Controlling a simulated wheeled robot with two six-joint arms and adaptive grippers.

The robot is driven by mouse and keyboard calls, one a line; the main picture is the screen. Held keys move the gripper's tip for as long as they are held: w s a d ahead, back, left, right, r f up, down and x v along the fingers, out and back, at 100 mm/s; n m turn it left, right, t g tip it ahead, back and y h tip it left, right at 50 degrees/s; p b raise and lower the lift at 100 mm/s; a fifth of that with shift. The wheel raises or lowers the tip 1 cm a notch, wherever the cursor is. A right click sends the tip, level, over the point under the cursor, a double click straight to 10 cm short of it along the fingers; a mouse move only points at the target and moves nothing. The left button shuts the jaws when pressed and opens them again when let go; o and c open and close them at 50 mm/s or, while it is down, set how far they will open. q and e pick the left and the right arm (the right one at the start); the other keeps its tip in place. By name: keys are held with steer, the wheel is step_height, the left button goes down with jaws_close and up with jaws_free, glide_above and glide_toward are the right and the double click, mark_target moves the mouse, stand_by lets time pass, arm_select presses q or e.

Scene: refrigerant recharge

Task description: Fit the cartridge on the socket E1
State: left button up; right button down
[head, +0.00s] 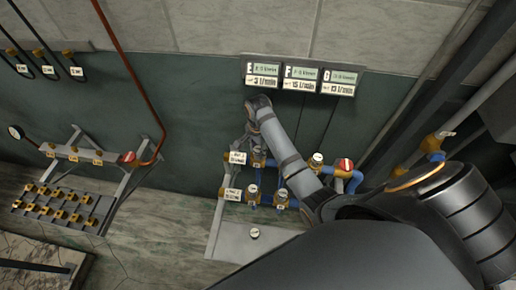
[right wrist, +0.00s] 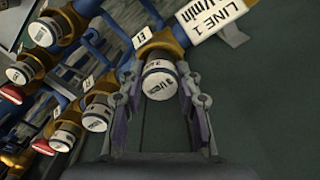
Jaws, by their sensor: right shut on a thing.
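My right gripper (head: 253,138) reaches down over the pipework on the wall in the head view. In the right wrist view, the right gripper (right wrist: 160,88) has its two fingers on either side of a white cartridge (right wrist: 160,82) with dark print and is shut on it. The cartridge's end lines up with the brass fitting of socket E1 (right wrist: 158,47), marked by the E1 tag (right wrist: 141,37). They appear to meet, but I cannot tell whether the cartridge is fully seated. My left gripper is not in view.
Other white-capped brass fittings (right wrist: 98,115) and blue pipes crowd the left of the wrist view. The LINE 1 sign (right wrist: 215,17) is close above the right finger. Display boxes (head: 301,79) hang above the pipework. A rack of brass fittings (head: 54,203) is at left.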

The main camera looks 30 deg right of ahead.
steer(key=shift+f, duration=0.15)
steer(key=c, duration=0.8)
jaws_free()
steer(key=shift+c, duration=0.2)
step_height(320, 180, up, 8)
steer(key=shift+f, duration=0.25)
steer(key=shift+f, duration=0.1)
